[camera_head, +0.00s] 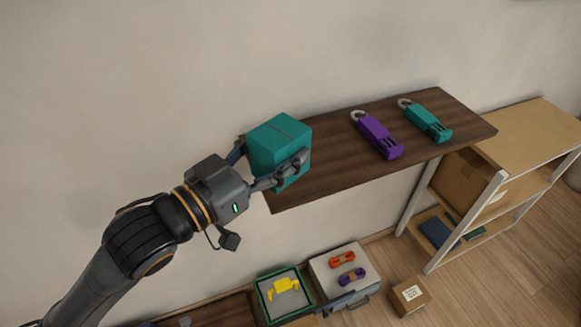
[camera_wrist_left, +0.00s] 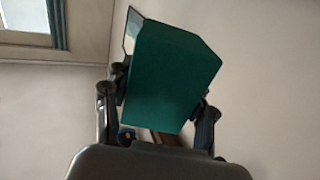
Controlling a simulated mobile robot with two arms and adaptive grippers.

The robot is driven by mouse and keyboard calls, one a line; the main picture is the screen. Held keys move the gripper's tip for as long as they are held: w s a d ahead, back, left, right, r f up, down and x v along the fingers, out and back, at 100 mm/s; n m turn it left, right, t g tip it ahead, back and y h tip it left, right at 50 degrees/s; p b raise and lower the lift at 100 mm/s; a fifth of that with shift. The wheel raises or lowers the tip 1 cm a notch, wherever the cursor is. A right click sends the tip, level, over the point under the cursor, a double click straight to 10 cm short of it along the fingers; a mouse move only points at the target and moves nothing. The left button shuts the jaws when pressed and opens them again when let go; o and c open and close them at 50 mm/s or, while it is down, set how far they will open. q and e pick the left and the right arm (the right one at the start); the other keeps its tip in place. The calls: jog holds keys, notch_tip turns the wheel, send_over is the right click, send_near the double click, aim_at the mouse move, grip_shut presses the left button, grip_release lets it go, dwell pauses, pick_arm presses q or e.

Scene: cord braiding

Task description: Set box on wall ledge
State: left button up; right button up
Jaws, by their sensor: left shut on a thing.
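A teal box (camera_head: 279,141) is held between the fingers of my left gripper (camera_head: 274,163) at the left end of the dark wooden wall ledge (camera_head: 335,165). In the left wrist view the box (camera_wrist_left: 170,78) sits tilted between both fingers of the gripper (camera_wrist_left: 160,112). The gripper is shut on it. I cannot tell whether the underside of the box touches the ledge; the lower part is hidden by the fingers. My right gripper does not show.
A purple clip-like item (camera_head: 377,135) and a teal one (camera_head: 427,121) lie on the ledge's right half. The ledge is bare between the box and the purple item. Below stand a shelf unit (camera_head: 520,140), a small carton (camera_head: 409,297) and a green-rimmed tray (camera_head: 265,300).

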pick_arm(q)
jog(key=shift+w+d+f+b, duration=0.15)
jog(key=shift+w+f+b, duration=0.6)
jog(key=shift+w+b, duration=0.4)
jog(key=w+f, duration=0.2)
jog(key=w, duration=0.1)
jog(key=w+d+f+p, duration=0.1)
jog(key=w+f, duration=0.1)
jog(key=w, duration=0.2)
jog(key=w+f+p, duration=0.1)
jog(key=w+f, duration=0.2)
jog(key=shift+w+d+f, duration=0.1)
jog(key=shift+w+d, duration=0.1)
jog(key=shift+w, duration=0.05)
jog(key=shift+w+f, duration=0.2)
jog(key=shift+f, duration=0.05)
jog(key=f+p, duration=0.1)
jog(key=f, duration=0.2)
jog(key=shift+w, duration=0.2)
jog(key=shift+f, duration=0.3)
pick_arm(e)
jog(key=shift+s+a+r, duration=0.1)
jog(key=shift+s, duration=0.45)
